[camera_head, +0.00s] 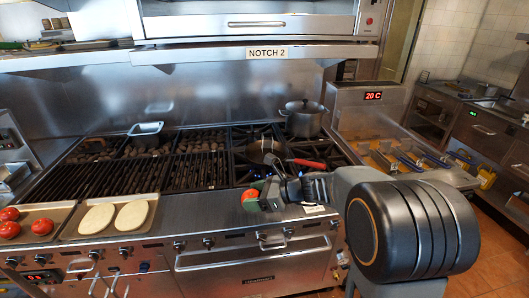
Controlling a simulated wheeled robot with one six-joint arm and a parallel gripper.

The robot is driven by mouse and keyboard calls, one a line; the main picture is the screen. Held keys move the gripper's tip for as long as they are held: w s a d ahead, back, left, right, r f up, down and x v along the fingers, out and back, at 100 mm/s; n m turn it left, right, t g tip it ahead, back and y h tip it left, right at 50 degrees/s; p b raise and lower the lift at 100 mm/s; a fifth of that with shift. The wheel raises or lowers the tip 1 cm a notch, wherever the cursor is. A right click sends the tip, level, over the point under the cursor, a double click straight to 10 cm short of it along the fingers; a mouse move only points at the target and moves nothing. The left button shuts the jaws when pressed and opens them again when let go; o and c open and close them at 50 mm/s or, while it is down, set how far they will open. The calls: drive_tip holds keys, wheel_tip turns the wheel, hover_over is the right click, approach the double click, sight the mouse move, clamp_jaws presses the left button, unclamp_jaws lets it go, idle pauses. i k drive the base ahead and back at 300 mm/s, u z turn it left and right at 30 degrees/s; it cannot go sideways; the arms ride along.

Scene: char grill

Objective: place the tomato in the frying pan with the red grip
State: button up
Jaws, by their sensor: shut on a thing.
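My gripper (264,195) is shut on a red tomato (250,194), which shows at the left end of its fingers. They are in front of the grill's front ledge, right of its middle. The fingers partly hide the tomato's right side. The frying pan (263,151) sits on a burner behind and above the gripper in the picture. Its red grip (307,163) points right. The tomato and the pan are apart.
A covered pot (304,122) stands on the back right burner. A grey metal pan (147,130) sits at the back of the char grate (150,175). At front left, a tray (78,235) bears two pale round patties, beside more tomatoes (42,226). The front ledge's middle is clear.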

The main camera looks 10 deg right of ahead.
sight(258, 158)
drive_tip(key=i, duration=1.05)
